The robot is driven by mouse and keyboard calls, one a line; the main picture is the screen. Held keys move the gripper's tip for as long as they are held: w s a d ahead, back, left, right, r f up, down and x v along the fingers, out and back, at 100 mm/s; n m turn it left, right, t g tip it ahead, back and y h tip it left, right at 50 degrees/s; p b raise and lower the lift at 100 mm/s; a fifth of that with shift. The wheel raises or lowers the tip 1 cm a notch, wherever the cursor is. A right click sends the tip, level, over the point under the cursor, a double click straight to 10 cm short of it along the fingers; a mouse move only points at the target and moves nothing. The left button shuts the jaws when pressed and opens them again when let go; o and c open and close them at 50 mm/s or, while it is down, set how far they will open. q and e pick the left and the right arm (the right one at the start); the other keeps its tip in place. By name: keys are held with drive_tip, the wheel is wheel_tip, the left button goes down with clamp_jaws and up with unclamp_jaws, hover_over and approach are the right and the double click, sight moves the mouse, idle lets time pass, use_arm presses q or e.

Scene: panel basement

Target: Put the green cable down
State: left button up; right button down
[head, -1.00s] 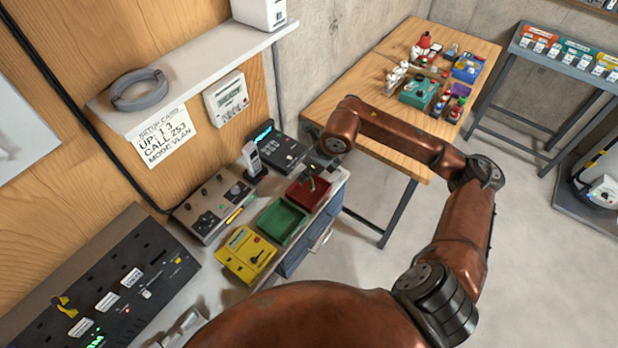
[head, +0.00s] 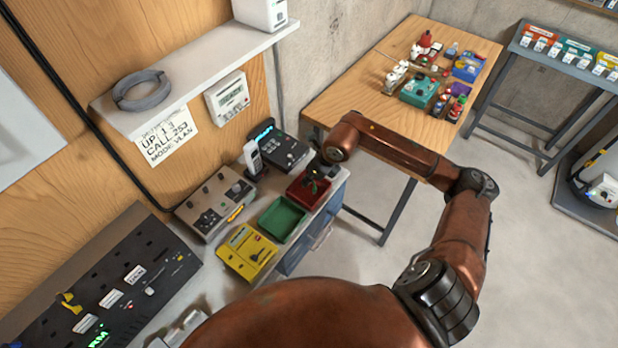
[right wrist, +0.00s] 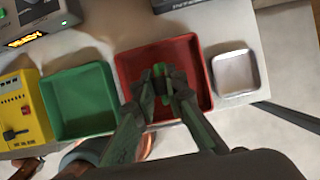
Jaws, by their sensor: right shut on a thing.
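My right gripper (head: 318,172) is over the red tray (head: 300,192) on the bench. In the right wrist view the gripper (right wrist: 162,88) has its fingertips close together over the floor of the red tray (right wrist: 195,62). It is shut on a small dark green piece, the green cable (right wrist: 159,71). The fingers hide most of the cable, and I cannot tell whether it touches the tray floor. My left gripper is not in view.
A green tray (head: 283,219) and a yellow box (head: 247,253) stand left of the red tray. A small white tray (right wrist: 236,73) is right of it. A phone (head: 253,157) and dark desk unit (head: 280,147) stand behind. The wooden table (head: 360,85) holds several items.

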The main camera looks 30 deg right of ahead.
drive_tip(key=shift+f+b, duration=0.45)
drive_tip(key=shift+f, duration=0.1)
drive_tip(key=c, duration=2)
unclamp_jaws()
drive_tip(key=shift+r, duration=0.1)
drive_tip(key=shift+o, duration=0.2)
drive_tip(key=shift+r, duration=0.1)
drive_tip(key=shift+r+p, duration=0.25)
drive_tip(key=shift+p, duration=0.2)
drive_tip(key=shift+r+p, duration=0.4)
drive_tip(key=b+v, duration=0.2)
drive_tip(key=v, duration=0.9)
drive_tip(key=shift+r, duration=0.35)
drive_tip(key=shift+s, duration=0.15)
